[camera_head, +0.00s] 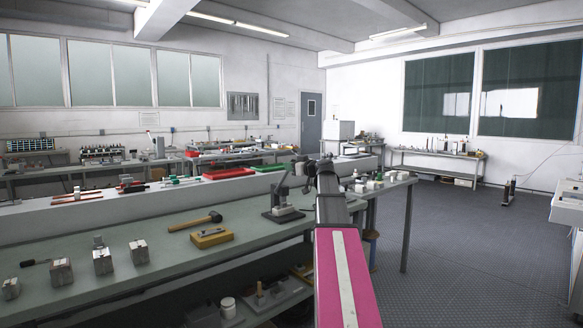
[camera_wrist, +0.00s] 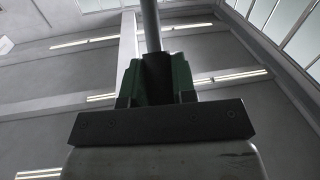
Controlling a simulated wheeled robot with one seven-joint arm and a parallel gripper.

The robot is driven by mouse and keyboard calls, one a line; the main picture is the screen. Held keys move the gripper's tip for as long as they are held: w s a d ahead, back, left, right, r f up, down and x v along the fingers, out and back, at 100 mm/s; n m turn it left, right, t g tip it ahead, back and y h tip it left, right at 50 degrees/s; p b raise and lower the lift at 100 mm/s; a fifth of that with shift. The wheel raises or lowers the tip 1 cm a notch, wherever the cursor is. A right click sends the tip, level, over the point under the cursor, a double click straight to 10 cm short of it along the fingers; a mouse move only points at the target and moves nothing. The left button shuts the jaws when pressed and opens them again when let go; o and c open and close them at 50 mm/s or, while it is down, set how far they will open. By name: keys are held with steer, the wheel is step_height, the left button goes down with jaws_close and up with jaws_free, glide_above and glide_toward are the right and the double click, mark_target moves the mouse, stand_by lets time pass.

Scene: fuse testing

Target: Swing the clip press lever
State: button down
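A small press (camera_head: 284,212) with a dark base stands on the green bench top, near its far right end. Its thin lever (camera_head: 281,182) rises from it at a tilt. My arm reaches forward just right of the press in the head view. I cannot make out the gripper's fingers there. In the wrist view my gripper (camera_wrist: 156,78) points up toward the ceiling, with green fingers either side of a dark block. A grey rod (camera_wrist: 150,25) runs up from behind or between them. I cannot tell whether it is held. The press is not recognisable in the wrist view.
Several small metal boxes (camera_head: 103,261) stand at the bench's near left. A grey raised ledge (camera_head: 130,210) runs behind them. Open floor (camera_head: 470,240) lies to the right.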

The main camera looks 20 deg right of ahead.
steer(key=shift+s+f, duration=0.1)
steer(key=shift+s+d+f, duration=0.1)
steer(key=shift+s+f, duration=0.25)
steer(key=s+d+f+n+t+y, duration=0.2)
steer(key=s+f+t+y, duration=0.3)
steer(key=f, duration=0.5)
steer(key=shift+f+t, duration=0.35)
steer(key=shift+t, duration=0.45)
steer(key=c, duration=0.9)
jaws_free()
steer(key=shift+s, duration=0.1)
steer(key=v, duration=1)
steer(key=shift+s+d+f, duration=0.1)
steer(key=shift+s+f, duration=0.05)
steer(key=shift+f, duration=0.2)
